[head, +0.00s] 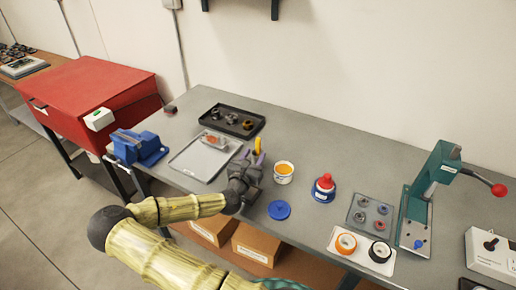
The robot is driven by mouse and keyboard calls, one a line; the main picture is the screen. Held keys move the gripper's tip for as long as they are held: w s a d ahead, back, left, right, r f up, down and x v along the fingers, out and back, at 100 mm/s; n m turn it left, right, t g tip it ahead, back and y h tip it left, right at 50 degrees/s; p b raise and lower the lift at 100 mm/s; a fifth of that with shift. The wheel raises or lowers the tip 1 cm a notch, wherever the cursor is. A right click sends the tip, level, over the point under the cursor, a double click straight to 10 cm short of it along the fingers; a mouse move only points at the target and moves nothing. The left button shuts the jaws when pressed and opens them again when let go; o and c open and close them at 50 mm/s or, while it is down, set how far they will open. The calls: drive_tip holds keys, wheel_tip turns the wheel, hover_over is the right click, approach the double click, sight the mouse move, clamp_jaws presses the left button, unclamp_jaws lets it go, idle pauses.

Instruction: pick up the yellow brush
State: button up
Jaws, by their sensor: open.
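A small narrow yellow piece, likely the yellow brush (257,145), shows on the grey workbench just beyond my gripper in the head view. Its lower part is hidden behind the gripper. My gripper (252,159) is open above the middle of the bench, with its fingers pointing away toward the back. A purple-blue bit shows beside the fingers; I cannot tell what it belongs to. Whether the brush lies between the fingers or only behind them cannot be told.
A white tub with yellow-orange contents (284,173) stands close right of my gripper, with a blue lid (279,210) in front. A silver tray (190,165) and black tray (213,112) lie left. A red-capped bottle (324,187) and green press (418,205) stand right.

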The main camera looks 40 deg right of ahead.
sight(257, 147)
drive_tip(key=shift+w+d, duration=0.15)
drive_tip(key=shift+d, duration=0.05)
drive_tip(key=p+x, duration=0.2)
drive_tip(key=x, duration=0.2)
drive_tip(key=shift+w+r, duration=0.15)
drive_tip(key=shift+w, duration=0.1)
drive_tip(key=shift+w+d, duration=0.25)
drive_tip(key=shift+d, duration=0.2)
drive_tip(key=shift+c, duration=0.2)
clamp_jaws()
